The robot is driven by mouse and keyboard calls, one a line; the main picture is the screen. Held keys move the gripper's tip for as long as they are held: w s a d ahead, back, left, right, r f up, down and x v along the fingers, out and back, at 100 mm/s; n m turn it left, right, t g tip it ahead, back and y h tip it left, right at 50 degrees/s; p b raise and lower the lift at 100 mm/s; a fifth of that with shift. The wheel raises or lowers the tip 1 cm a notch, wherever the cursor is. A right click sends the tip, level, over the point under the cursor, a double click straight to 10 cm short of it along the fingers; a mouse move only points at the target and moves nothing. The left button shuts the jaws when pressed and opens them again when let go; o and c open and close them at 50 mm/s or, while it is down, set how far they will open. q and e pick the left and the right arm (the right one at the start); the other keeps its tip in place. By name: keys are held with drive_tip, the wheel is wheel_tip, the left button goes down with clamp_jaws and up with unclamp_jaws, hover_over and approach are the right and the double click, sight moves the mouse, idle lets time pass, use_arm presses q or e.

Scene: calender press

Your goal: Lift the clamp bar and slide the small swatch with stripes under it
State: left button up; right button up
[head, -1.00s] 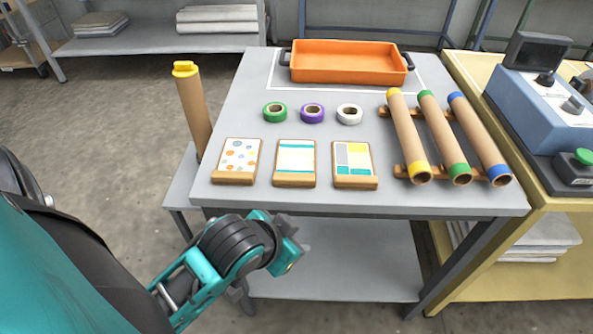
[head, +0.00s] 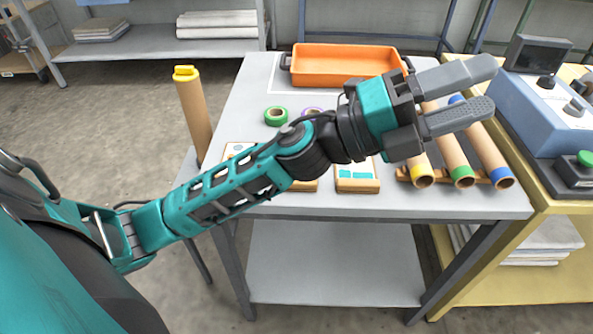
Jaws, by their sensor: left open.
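The striped swatch board is mostly hidden behind my left arm; only its wooden lower edge (head: 304,186) shows, at the front of the grey table (head: 440,207). My left gripper (head: 485,88) is open and empty, its fingers pointing right. In the picture it overlaps the upper part of the cardboard tubes, to the right of the striped swatch. I cannot make out a clamp bar in this view. My right gripper is not in view.
The block-pattern swatch board (head: 357,185) and partly hidden dotted one (head: 237,149) flank the striped one. Colour-ended tubes (head: 456,150) lie at right. An orange tray (head: 330,62) is at the back, a green tape roll (head: 276,116) mid-table. A blue control box (head: 530,110) stands right.

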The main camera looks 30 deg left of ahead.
use_arm(q)
drive_tip(key=s+f+m+g+y, duration=0.3)
drive_tip(key=f+m+g+y, duration=0.4)
drive_tip(key=f+m+g, duration=0.6)
drive_tip(key=w+a+m+t+y, duration=0.1)
drive_tip(key=w+a+y, duration=0.1)
drive_tip(key=a+y, duration=0.7)
drive_tip(key=w+a+m+y, duration=0.15)
drive_tip(key=a+y, duration=0.25)
drive_tip(key=a, duration=0.9)
drive_tip(key=f, duration=0.5)
drive_tip(key=f+b, duration=0.1)
drive_tip(key=f, duration=0.1)
drive_tip(key=shift+w+a+f, duration=0.15)
drive_tip(key=shift+w+f, duration=0.1)
drive_tip(key=shift+s+f, duration=0.1)
drive_tip(key=shift+f, duration=2.75)
drive_tip(key=shift+c, duration=0.5)
clamp_jaws()
